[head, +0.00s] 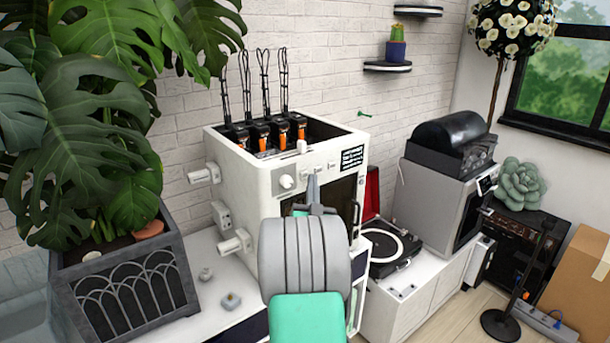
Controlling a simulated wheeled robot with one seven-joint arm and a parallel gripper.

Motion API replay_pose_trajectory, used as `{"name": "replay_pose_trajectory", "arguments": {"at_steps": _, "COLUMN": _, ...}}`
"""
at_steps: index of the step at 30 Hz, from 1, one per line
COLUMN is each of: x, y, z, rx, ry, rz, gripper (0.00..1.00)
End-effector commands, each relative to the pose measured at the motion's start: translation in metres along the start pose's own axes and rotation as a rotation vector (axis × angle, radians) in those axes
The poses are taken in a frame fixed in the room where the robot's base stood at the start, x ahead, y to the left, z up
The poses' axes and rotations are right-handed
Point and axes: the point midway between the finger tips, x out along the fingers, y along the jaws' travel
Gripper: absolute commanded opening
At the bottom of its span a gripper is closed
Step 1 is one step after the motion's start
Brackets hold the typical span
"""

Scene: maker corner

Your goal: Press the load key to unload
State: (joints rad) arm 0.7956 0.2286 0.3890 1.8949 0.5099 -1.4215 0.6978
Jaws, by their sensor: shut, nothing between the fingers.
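A white box-shaped machine (246,175) stands on a white cabinet, with a row of small controls along the top of its front face. A round knob (287,182) is at the left of this row, with small keys (331,164) to its right. I cannot tell which one is the load key. My gripper (314,182) is shut and empty, its narrow tip pointing up just below the row of keys. The tip overlaps the panel in the picture, and I cannot tell whether it touches a key. My wrist hides much of the machine's lower front.
Orange-and-black units with cable loops (280,133) sit in the machine's open top. A turntable (392,247) and a silver appliance (432,195) stand to the right. A planter (130,290) with a large leafy plant is on the left. Small items (231,300) lie on the cabinet top.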

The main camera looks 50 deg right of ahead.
Motion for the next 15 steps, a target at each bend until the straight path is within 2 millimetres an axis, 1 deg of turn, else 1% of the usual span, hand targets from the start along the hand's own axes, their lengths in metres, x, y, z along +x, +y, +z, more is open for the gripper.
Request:
{"name": "replay_pose_trajectory", "arguments": {"at_steps": 8, "x": -0.001, "y": 0.001, "z": -0.001, "rx": 0.000, "ry": -0.001, "rz": 0.000, "gripper": 0.00}}
{"name": "replay_pose_trajectory", "arguments": {"at_steps": 15, "x": -0.016, "y": 0.012, "z": -0.015, "rx": -0.001, "ry": -0.001, "rz": 0.001, "gripper": 0.00}}
